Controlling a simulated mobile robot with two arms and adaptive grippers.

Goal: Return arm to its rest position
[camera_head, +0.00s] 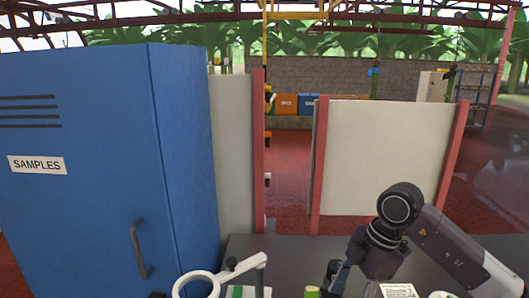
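My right arm comes in from the right, over the dark bench at the lower right. Its gripper (338,279) points down and to the left at the bottom edge. The fingers are small and partly cut off, so I cannot tell whether they are open or shut. A small green piece (312,292), perhaps a stem, stands just left of the fingers. I cannot tell whether they touch. My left gripper is not in view.
A blue cabinet (90,150) marked SAMPLES fills the left. A white ring on a stand (193,286) is at the bench front. A white card (398,290) lies below my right arm. Pale partition panels (375,155) stand behind the dark bench (290,250), with a gap between them.

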